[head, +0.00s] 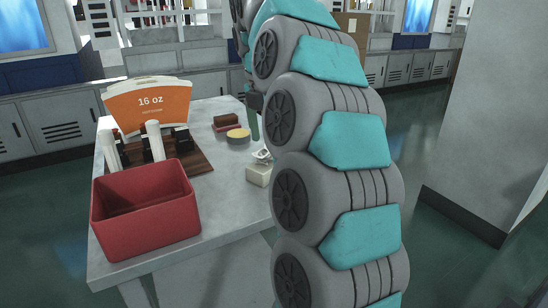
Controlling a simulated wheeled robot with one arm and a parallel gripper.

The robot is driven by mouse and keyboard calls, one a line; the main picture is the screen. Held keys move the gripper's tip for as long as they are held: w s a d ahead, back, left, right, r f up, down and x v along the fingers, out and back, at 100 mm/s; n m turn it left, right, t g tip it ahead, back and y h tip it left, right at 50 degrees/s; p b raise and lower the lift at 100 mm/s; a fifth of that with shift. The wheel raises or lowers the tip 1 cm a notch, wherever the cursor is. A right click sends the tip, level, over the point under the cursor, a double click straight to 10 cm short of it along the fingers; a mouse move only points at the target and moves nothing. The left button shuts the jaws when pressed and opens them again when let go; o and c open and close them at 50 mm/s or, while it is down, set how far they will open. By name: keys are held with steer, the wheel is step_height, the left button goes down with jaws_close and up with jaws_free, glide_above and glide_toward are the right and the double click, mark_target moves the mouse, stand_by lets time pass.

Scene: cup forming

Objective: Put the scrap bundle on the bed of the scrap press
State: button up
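I cannot pick out the scrap bundle or the scrap press for certain. An orange and white fan-shaped piece marked "16 oz" (150,102) stands upright at the back left of the pale table (235,185). My teal and grey arm rises through the middle of the view and hides the table's right part. Dark parts at the arm's far end and a green strip (254,125) show just left of the arm, above the table. I cannot make out the fingertips or whether anything is held.
A red open box (145,222) stands at the table's front left. Behind it are white rolls (154,140) and dark items on a brown board (200,160). A yellow-topped round item (238,135), a brown block (227,120) and a cream block (258,176) lie rightward. A pale pillar (490,120) stands right.

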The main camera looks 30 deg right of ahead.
steer(key=shift+d+f, duration=0.2)
steer(key=shift+f, duration=0.45)
steer(key=shift+d+f, duration=0.2)
steer(key=shift+f, duration=0.4)
steer(key=shift+w+d+f, duration=0.1)
steer(key=shift+d+f, duration=0.1)
steer(key=shift+f, duration=0.7)
steer(key=shift+d+f, duration=0.2)
steer(key=shift+f, duration=0.7)
steer(key=shift+c, duration=0.2)
steer(key=shift+r, duration=0.1)
jaws_close()
steer(key=shift+r, duration=0.1)
